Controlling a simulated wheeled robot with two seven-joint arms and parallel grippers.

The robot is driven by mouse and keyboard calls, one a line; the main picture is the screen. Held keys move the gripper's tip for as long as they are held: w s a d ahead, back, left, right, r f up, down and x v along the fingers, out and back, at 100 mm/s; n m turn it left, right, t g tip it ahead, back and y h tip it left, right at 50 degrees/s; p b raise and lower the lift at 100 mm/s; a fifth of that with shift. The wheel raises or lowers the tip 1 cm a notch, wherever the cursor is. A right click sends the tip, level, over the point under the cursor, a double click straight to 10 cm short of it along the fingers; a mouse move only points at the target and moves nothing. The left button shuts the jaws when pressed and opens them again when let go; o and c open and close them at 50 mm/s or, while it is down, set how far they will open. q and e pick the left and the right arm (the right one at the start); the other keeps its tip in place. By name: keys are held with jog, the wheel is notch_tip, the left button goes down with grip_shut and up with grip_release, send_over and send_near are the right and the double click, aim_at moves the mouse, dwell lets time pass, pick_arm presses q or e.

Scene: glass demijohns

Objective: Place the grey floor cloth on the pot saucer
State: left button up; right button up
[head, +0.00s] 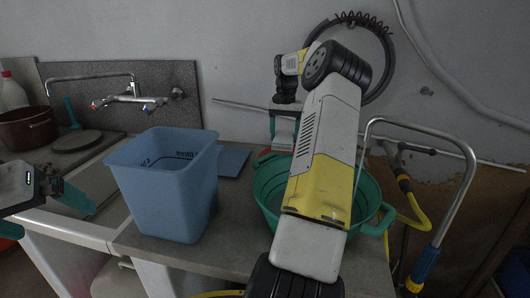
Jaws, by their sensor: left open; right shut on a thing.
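My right gripper (284,122) is beyond the green tub, pointing down near the back of the counter. It is shut on a small greyish thing (285,139), which may be the grey floor cloth; it is mostly hidden by the fingers. A reddish edge (264,153) shows just below, at the tub's back rim. It may be the pot saucer, but too little of it shows to be sure. My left gripper (66,192) is at the left over the sink edge, open and empty.
A blue bucket (160,195) stands on the counter (235,220), with a flat blue piece (233,161) behind it. The green tub (265,190) is partly hidden by my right arm. A tap (130,98), brown pot (28,128) and bent metal tube (455,205) stand around.

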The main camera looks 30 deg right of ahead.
aim_at(285, 135)
notch_tip(285, 135, down, 8)
jog(key=shift+f, duration=0.1)
dwell(0.4)
jog(key=o, duration=1.2)
notch_tip(285, 135, up, 12)
jog(key=shift+s+r, duration=0.1)
